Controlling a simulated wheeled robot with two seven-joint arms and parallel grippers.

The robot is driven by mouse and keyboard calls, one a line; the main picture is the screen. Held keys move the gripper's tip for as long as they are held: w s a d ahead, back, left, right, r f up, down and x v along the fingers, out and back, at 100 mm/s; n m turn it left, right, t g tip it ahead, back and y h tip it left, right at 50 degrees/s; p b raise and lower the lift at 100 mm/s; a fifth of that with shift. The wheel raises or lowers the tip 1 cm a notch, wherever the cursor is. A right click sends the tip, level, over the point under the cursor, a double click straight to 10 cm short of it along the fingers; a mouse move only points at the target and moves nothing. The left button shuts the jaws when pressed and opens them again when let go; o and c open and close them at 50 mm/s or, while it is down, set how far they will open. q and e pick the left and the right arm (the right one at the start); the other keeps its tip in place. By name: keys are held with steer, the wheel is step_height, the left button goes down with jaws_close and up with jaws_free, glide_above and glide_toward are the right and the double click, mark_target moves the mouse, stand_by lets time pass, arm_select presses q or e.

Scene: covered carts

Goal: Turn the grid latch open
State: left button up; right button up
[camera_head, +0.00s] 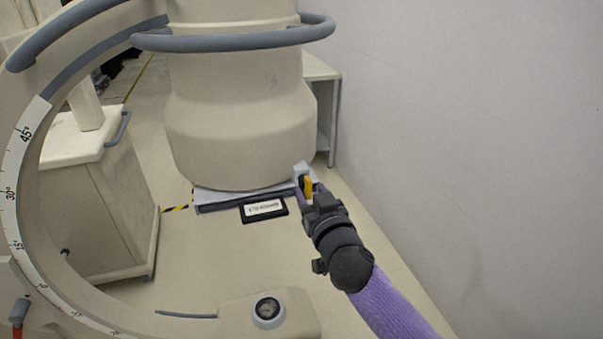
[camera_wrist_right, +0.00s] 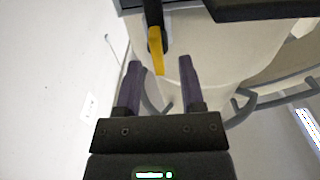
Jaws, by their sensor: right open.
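A yellow latch handle (camera_head: 308,185) shows at the right side of the base of the large beige machine, beside a pale block. It also shows in the right wrist view (camera_wrist_right: 156,48), hanging from a dark mount. I take it for the grid latch. My right gripper (camera_head: 310,193) is at the latch in the head view and partly covers it. In the right wrist view its two purple fingers (camera_wrist_right: 160,66) are apart, with the yellow handle's end between or just beyond their tips, nearer the left finger. I cannot tell whether they touch. My left gripper is out of view.
The large beige column (camera_head: 240,110) with a grey ring rail (camera_head: 235,42) stands behind the latch. A black framed label (camera_head: 264,210) lies at its foot. A white wall (camera_head: 470,130) rises close on the right. A curved C-arm with a degree scale (camera_head: 14,190) fills the left.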

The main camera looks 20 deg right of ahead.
mark_target(310, 190)
steer(key=w, duration=0.5)
steer(key=shift+s, duration=0.1)
jaws_close()
